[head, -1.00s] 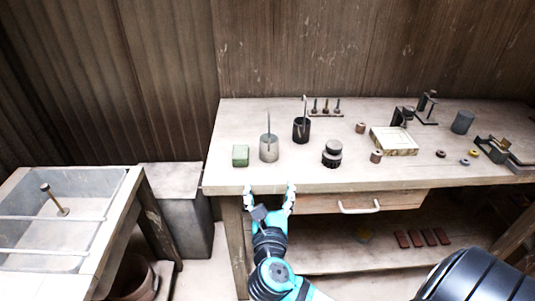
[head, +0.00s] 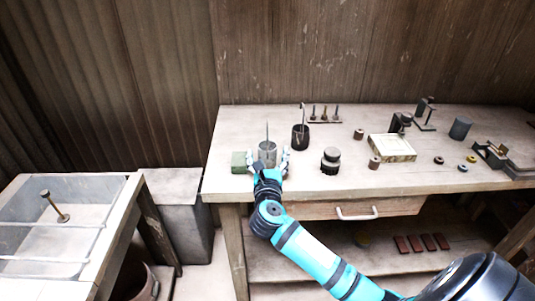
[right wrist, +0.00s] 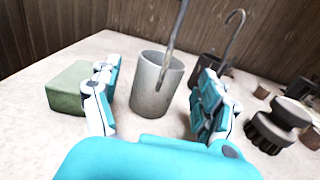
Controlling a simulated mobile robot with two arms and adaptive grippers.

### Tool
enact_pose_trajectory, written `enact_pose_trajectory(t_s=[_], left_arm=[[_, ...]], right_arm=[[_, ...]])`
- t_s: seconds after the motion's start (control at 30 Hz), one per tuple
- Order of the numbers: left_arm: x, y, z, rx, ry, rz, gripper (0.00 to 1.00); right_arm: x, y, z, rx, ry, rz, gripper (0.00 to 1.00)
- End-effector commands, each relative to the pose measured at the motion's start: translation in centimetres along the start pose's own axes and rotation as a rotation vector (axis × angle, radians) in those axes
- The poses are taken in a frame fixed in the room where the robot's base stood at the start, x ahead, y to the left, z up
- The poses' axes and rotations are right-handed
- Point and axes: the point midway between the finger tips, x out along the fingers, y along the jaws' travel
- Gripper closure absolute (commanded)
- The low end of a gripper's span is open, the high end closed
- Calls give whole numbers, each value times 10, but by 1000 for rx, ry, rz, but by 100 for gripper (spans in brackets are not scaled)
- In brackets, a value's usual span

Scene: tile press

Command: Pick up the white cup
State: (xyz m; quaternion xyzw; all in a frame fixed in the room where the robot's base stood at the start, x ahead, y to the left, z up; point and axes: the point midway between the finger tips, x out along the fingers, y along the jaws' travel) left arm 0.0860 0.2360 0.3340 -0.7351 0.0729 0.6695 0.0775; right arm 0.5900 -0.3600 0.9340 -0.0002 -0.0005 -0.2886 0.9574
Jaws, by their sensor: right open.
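The white cup looks pale grey; this cup (head: 267,151) stands upright near the left end of the workbench, with a thin metal rod standing in it. It also shows in the right wrist view (right wrist: 155,92), upright between the fingers. My right gripper (head: 268,160) is open, with one finger on each side of the cup. In the right wrist view my right gripper (right wrist: 158,100) shows gaps between both fingers and the cup, and nothing is held. The lower front of the cup is hidden by the gripper in the head view. My left gripper is out of view.
A green block (head: 238,162) sits just left of the left finger. A dark cup (head: 300,138) with a hooked rod stands behind right. A dark knobbed piece (head: 330,161) stands right. The bench front (head: 290,192) is clear. A sink-like basin (head: 30,235) is at far left.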

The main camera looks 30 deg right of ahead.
Motion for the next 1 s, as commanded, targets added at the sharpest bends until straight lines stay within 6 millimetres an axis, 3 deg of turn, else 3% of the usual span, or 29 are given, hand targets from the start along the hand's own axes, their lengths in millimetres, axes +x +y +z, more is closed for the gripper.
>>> enact_pose_trajectory(t_s=[0.17, 0.43, 0.93, 1.0], left_arm=[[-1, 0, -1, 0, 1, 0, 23], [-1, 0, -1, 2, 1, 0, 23], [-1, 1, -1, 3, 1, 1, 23], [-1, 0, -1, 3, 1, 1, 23]], right_arm=[[22, 1, 0, -1, -1, -1, 23], [25, 0, 0, 0, 0, 0, 23], [24, 1, 0, 0, 0, 0, 87], [24, 1, 0, 0, -1, 0, 87]])
